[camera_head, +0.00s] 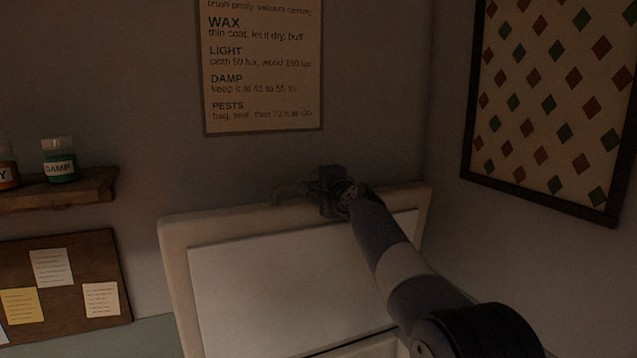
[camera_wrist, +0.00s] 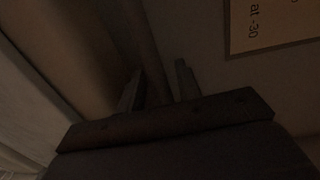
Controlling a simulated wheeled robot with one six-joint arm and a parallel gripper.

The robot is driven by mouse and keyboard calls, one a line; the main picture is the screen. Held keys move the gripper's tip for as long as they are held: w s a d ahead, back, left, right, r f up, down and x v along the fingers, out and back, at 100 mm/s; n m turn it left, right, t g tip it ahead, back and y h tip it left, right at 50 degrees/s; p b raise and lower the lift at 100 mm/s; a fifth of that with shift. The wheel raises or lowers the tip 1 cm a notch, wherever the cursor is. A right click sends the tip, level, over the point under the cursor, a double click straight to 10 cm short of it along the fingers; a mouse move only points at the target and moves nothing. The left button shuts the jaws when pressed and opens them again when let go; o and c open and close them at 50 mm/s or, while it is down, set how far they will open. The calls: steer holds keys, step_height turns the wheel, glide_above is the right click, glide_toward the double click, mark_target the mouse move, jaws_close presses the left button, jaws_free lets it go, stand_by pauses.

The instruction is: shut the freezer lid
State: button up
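The freezer lid (camera_head: 290,275) stands raised, tilted back near the wall, with its pale inner panel facing me. Part of the pale freezer body (camera_head: 372,348) shows below it. My gripper (camera_head: 278,194) is at the lid's top edge, pointing left along it. In the wrist view, my gripper's two fingers (camera_wrist: 158,78) stand apart with no held thing visible between them. The lid (camera_wrist: 50,60) fills the left of that dark view. I cannot tell whether the fingers touch the lid. My arm hides the lid's right part.
A wall notice (camera_head: 262,65) hangs above the lid. A diamond-patterned framed panel (camera_head: 550,100) hangs on the right wall. At left are a wooden shelf (camera_head: 70,190) with small jars and a pinboard (camera_head: 75,270) with notes. A greenish surface (camera_head: 150,338) lies left of the freezer.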

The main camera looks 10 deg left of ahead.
steer(key=shift+c, duration=0.2)
jaws_close()
steer(key=shift+s+f, duration=0.1)
steer(key=shift+f, duration=0.05)
stand_by(0.3)
